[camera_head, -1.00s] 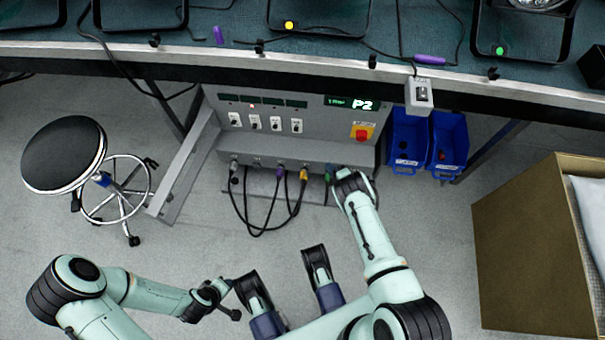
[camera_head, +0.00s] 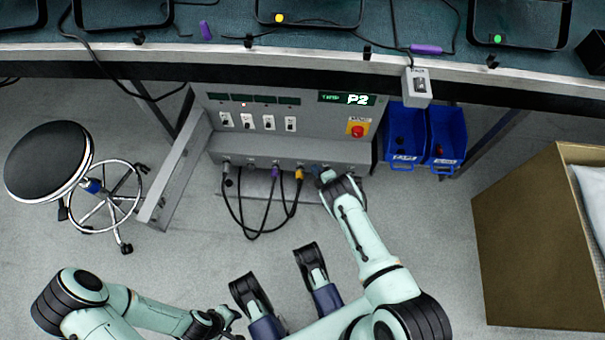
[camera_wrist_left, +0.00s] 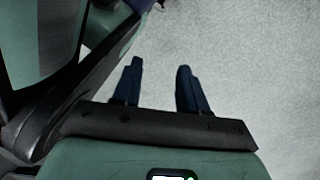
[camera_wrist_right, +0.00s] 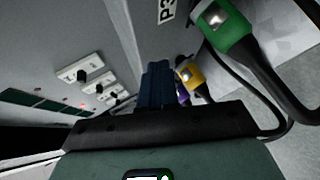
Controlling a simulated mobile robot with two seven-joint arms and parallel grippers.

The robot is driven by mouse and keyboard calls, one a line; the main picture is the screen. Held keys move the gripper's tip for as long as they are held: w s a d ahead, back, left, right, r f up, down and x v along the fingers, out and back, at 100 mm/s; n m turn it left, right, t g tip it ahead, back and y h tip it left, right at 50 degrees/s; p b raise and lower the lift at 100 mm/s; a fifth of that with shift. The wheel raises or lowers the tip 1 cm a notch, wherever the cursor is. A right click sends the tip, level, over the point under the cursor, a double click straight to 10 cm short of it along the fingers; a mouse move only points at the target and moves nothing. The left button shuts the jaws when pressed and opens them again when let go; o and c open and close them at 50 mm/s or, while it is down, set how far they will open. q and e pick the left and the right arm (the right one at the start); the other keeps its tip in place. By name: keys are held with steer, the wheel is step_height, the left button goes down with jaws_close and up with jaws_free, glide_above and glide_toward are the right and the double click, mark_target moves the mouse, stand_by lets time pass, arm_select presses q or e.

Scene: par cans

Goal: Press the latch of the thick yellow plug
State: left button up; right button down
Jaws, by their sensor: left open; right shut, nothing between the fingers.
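The yellow plug (camera_head: 299,174) sits in the lower row of sockets on the grey panel box, its cable hanging down. In the right wrist view the yellow plug (camera_wrist_right: 194,77) shows just right of my fingertips, with a small pale latch patch. My right gripper (camera_head: 325,176) is shut and empty, right of the yellow plug in the head view. In its wrist view the shut fingers (camera_wrist_right: 157,68) point toward the panel; contact with the plug cannot be told. My left gripper (camera_head: 232,318) is open and empty; its fingers (camera_wrist_left: 160,75) hang over bare floor.
A green plug (camera_wrist_right: 228,32) is close on the right in the right wrist view. A purple plug (camera_head: 275,172) is left of the yellow one. Black cables loop below. Switches (camera_head: 269,123) and a red button (camera_head: 357,130) are above. Blue bins (camera_head: 405,135) hang right.

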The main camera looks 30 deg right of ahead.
arm_select(q)
steer(key=shift+s+a+f+g+b, duration=0.15)
steer(key=shift+s+f+b, duration=0.1)
steer(key=shift+s, duration=0.3)
steer(key=shift+s+d+f+g+b, duration=0.1)
steer(key=shift+s+f+g, duration=0.1)
steer(key=shift+s, duration=0.3)
arm_select(e)
steer(key=shift+w+a+f, duration=0.3)
steer(key=shift+a+f, duration=0.2)
steer(key=shift+f, duration=0.05)
steer(key=shift+w+a+f, duration=0.25)
steer(key=shift+a+f, duration=0.2)
steer(key=shift+f, duration=0.05)
steer(key=shift+f, duration=0.15)
steer(key=shift+w+a+f, duration=0.15)
steer(key=shift+a+f, duration=0.05)
stand_by(0.3)
steer(key=shift+w+a+f, duration=0.15)
steer(key=shift+a+f, duration=0.05)
steer(key=shift+a, duration=0.05)
stand_by(0.9)
arm_select(q)
steer(key=shift+s+r+p, duration=0.1)
steer(key=shift+r+p, duration=0.4)
steer(key=shift+p, duration=0.2)
arm_select(e)
steer(key=shift+s+d+r, duration=0.3)
steer(key=shift+d+r, duration=0.15)
steer(key=shift+r, duration=0.1)
